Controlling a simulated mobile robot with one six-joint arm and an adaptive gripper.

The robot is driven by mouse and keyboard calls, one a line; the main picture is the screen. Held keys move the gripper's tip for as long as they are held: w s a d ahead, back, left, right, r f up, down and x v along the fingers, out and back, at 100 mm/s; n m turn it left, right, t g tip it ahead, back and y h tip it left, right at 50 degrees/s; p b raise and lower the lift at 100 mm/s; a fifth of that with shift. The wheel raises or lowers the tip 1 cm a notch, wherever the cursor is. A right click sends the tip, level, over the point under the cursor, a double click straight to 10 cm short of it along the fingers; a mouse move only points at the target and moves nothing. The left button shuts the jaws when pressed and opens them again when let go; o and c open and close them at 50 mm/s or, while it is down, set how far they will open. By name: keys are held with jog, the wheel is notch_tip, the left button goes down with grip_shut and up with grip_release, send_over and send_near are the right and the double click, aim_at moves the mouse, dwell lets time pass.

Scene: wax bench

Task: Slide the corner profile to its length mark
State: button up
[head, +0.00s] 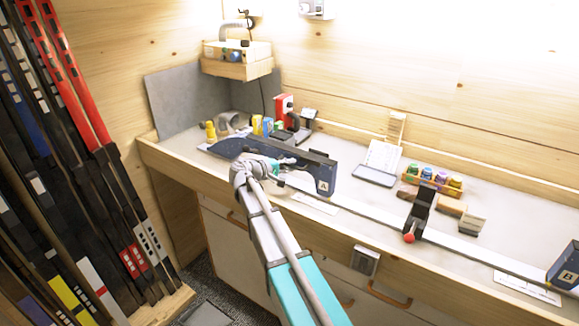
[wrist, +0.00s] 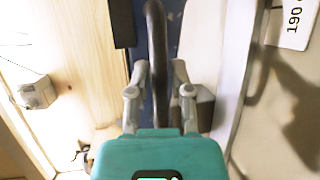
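Two dark blue end pieces sit on a long pale rail (head: 380,216): one marked A (head: 324,180), with a long dark body reaching left, and one marked B (head: 566,268) at the right edge. No label tells which is the corner profile. My gripper (head: 268,163) is at the front of piece A, partly hiding it. In the wrist view, my gripper (wrist: 160,70) has its fingers apart on either side of a dark curved bar (wrist: 157,40); a gap shows at the right finger. A white card printed 190 (wrist: 292,22) lies beside the rail. Two cards lie along the bench front (head: 315,203), (head: 527,288).
A black clamp with a red knob (head: 409,238) stands on the rail between A and B. Behind are a rack of coloured bottles (head: 432,179), brushes (head: 470,222), a tray (head: 375,178) and a red device (head: 284,108). Skis (head: 70,80) stand at left.

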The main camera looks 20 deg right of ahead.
grip_shut()
jog(key=shift+s+d, duration=0.35)
jog(key=shift+s, duration=0.15)
jog(key=o, duration=0.6)
grip_release()
jog(key=shift+c, duration=0.2)
jog(key=shift+w, duration=0.1)
